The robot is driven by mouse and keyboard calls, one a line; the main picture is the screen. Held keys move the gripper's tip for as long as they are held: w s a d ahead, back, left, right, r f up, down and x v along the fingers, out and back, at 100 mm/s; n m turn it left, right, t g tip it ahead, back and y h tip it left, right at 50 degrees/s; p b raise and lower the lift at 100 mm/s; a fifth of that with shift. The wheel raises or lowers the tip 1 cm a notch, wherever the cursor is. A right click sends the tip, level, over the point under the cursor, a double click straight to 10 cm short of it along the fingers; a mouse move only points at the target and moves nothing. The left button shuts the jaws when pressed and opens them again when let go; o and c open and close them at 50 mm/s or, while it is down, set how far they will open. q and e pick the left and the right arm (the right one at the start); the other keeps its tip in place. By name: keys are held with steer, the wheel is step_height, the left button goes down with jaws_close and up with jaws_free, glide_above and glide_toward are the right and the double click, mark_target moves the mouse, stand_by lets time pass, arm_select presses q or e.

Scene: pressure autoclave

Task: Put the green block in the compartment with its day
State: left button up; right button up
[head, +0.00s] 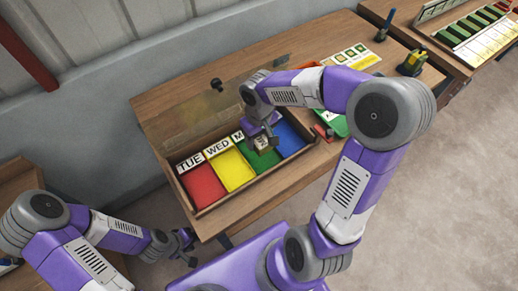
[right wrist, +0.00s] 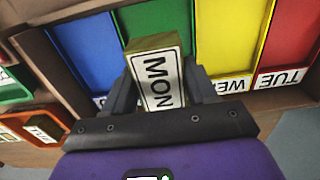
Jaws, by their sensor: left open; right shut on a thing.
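My right gripper (head: 262,130) is shut on a block (head: 263,143) above the green compartment (head: 260,163) of a wooden box. In the right wrist view the block (right wrist: 158,82) has a white face reading MON and a dull olive-brown side. The box also has a red compartment (head: 203,187) labelled TUE, a yellow one (head: 231,168) labelled WED and a blue one (head: 287,138). The green compartment's label (head: 238,136) shows only an M; the gripper hides the rest. The blue one's label is mostly hidden. My left gripper (head: 184,247) is open and empty, left of the table's front.
A see-through panel (head: 185,120) with a dark knob (head: 217,85) lies behind the compartments. A card with coloured squares (head: 352,54) and a green tray (head: 335,124) are to the right. A second table with a green-celled rack (head: 478,25) stands at upper right.

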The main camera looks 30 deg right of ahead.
mark_target(259, 148)
step_height(259, 148, down, 5)
steer(key=shift+f+b, duration=0.15)
steer(key=shift+b, duration=0.65)
steer(key=shift+f, duration=0.1)
steer(key=o, duration=0.9)
